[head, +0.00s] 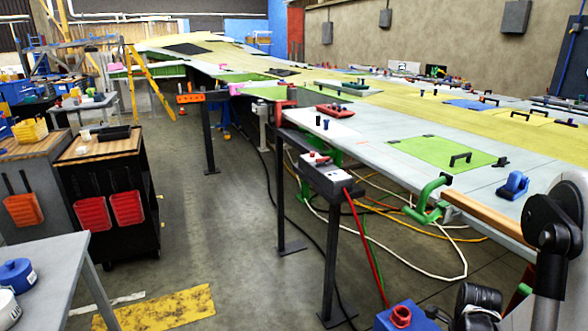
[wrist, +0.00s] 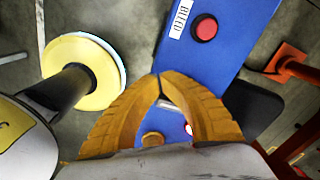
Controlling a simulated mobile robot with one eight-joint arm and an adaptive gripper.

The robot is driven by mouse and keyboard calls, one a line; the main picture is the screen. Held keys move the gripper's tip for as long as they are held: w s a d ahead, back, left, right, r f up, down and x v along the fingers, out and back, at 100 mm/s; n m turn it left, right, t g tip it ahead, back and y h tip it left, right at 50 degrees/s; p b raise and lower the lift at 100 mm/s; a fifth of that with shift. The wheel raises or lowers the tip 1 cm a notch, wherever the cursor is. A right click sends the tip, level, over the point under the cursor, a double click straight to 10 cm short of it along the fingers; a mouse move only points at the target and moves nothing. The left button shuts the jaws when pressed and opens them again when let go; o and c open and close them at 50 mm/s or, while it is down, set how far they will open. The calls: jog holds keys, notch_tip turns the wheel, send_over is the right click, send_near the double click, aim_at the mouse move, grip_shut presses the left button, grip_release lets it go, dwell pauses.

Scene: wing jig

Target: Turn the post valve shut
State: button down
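No part is clearly identifiable as the post valve. In the wrist view, a blue panel (wrist: 232,30) carries a round red knob (wrist: 204,28) and a white label reading BLEED. My gripper (wrist: 160,77) shows orange fingers with their tips together over the lower part of this panel, apart from the red knob, with nothing visible between the tips. A brass-coloured round part (wrist: 152,138) shows between the finger bases. A yellow disc (wrist: 98,62) on a dark stem is left of the fingers. In the head view, a blue box (head: 388,320) with a red top fitting (head: 401,315) sits low at right.
A grey box (head: 330,180) on a dark post stands beside the long wing panel (head: 330,120), with a red hose hanging down. Cables lie on the floor under the panel. A dark cart (head: 105,190) and grey table (head: 60,262) stand left. The aisle between is mostly clear.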

jog(key=shift+d, duration=0.4)
dwell(0.5)
jog(key=shift+w+d, duration=0.15)
jog(key=shift+w, duration=0.05)
dwell(0.3)
jog(key=shift+w+d, duration=0.25)
jog(key=shift+w, duration=0.3)
jog(key=shift+w+d, duration=0.55)
jog(key=shift+d, duration=0.05)
jog(key=shift+d, duration=0.1)
jog(key=shift+w, duration=0.15)
